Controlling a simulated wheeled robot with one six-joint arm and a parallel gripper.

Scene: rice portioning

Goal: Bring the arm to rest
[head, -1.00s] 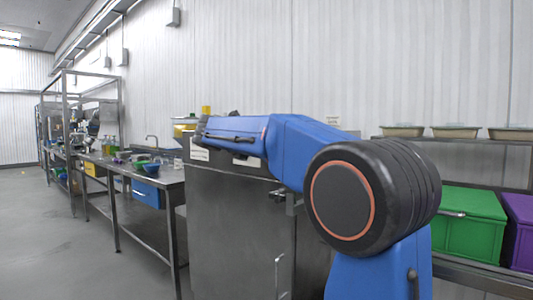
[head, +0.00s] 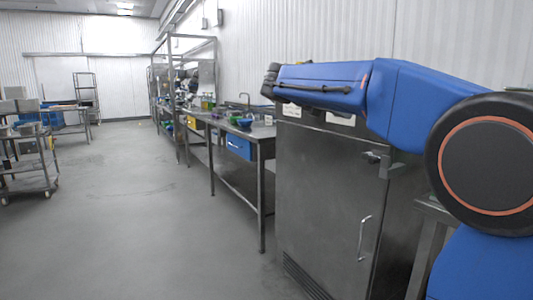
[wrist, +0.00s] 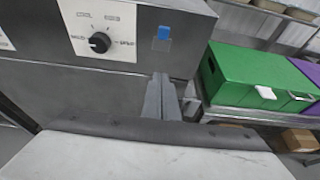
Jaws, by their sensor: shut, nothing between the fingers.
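My blue arm (head: 425,95) reaches across the right of the head view, folded in front of a steel cabinet (head: 325,185). My gripper is not clearly seen in the head view. In the wrist view my gripper (wrist: 161,80) shows its two grey fingers close together, shut and empty. They point towards a grey panel (wrist: 55,55) with a dial (wrist: 99,42) and a blue switch (wrist: 164,33). I cannot tell how far the fingertips are from it.
A steel bench (head: 262,138) with bowls and a blue drawer (head: 239,147) runs left of the cabinet. A trolley (head: 30,175) stands far left. The floor (head: 130,220) between is clear. A green crate (wrist: 250,78) sits on a shelf in the wrist view.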

